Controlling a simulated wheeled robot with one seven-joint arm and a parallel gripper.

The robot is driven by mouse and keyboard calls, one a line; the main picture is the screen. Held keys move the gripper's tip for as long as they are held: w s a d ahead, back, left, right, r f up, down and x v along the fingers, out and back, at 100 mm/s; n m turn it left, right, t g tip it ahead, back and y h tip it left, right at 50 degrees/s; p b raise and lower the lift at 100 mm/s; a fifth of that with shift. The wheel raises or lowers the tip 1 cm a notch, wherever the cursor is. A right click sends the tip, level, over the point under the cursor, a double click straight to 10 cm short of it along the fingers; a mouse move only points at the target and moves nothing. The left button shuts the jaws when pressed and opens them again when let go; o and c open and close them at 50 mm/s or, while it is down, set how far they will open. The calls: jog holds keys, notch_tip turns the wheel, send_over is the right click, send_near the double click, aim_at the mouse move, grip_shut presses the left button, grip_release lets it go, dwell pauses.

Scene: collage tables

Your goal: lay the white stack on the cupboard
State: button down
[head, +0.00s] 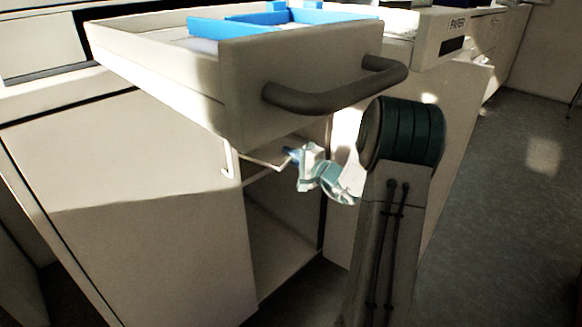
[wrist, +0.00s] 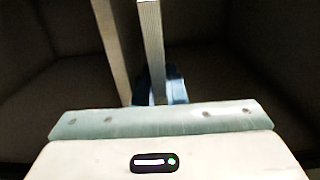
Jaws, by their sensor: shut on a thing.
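The cupboard (head: 130,225) is a pale cabinet below a pulled-out drawer, with a dark opening to the right of its front panel. My gripper (head: 291,156) is at the top of this opening, under the drawer. In the wrist view, the blue fingertips (wrist: 157,90) are closed around a thin pale bar (wrist: 152,45). In the head view, a thin white handle (head: 262,162) runs from the panel's edge to the fingers, apparently the same bar. I cannot make out a white stack in either view.
The open drawer (head: 300,85) juts out just above my gripper, with a dark bar handle (head: 335,98) and blue dividers (head: 225,27) inside. A pale box marked PAPER (head: 425,38) stands behind at right. The grey floor (head: 510,200) on the right is clear.

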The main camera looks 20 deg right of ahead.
jog(key=shift+f+b, duration=0.35)
jog(key=shift+f, duration=1.3)
jog(key=shift+f, duration=0.1)
jog(key=shift+f, duration=0.1)
jog(key=c, duration=1.5)
grip_release()
jog(key=p+v, duration=0.2)
jog(key=v, duration=1)
